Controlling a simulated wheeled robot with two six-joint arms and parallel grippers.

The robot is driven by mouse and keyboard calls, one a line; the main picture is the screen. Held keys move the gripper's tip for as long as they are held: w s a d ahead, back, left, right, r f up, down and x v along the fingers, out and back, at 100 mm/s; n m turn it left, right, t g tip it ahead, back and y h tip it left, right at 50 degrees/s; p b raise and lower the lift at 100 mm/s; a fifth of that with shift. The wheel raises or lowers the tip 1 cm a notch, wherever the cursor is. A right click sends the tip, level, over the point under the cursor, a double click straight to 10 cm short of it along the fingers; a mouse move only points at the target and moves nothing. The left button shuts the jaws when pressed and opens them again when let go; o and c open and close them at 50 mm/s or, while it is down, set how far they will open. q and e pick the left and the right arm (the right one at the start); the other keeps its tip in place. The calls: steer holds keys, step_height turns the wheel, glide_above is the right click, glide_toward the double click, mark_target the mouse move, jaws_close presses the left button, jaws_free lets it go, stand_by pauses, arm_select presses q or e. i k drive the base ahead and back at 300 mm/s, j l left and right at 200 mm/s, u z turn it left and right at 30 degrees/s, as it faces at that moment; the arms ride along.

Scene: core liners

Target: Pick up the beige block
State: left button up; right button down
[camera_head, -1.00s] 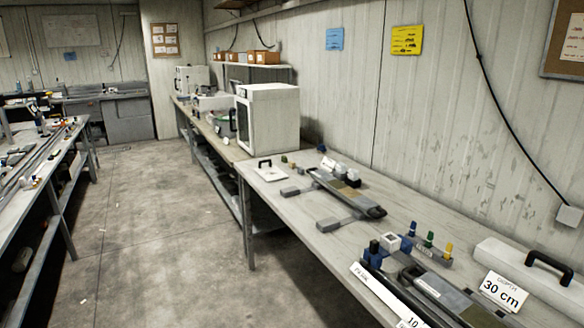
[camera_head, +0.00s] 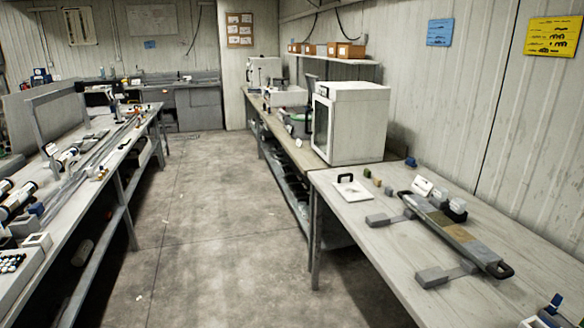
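Several small blocks stand in a short row on the right-hand table (camera_head: 350,235), behind a long grey tray. One small tan block (camera_head: 377,181) could be the beige block, but it is too small to be sure. Neither of my grippers is in view.
A white box-shaped machine (camera_head: 350,122) stands behind the blocks. A white plate with a black handle (camera_head: 352,191) lies left of them. Grey pads (camera_head: 432,277) lie by the tray. A cluttered bench (camera_head: 35,255) runs along the left. The floor aisle (camera_head: 215,220) between is clear.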

mark_target(377, 181)
steer(key=i+j, duration=0.1)
steer(key=i, duration=0.75)
steer(key=i+j+z, duration=0.1)
steer(key=i, duration=0.7)
steer(key=i+j+z, duration=0.1)
steer(key=i+z, duration=0.2)
steer(key=z, duration=0.15)
steer(key=i+j+z, duration=0.25)
steer(key=z, duration=0.2)
steer(key=i+j+z, duration=0.3)
steer(key=z, duration=0.15)
steer(key=i+j+z, duration=0.25)
steer(key=j+z, duration=0.2)
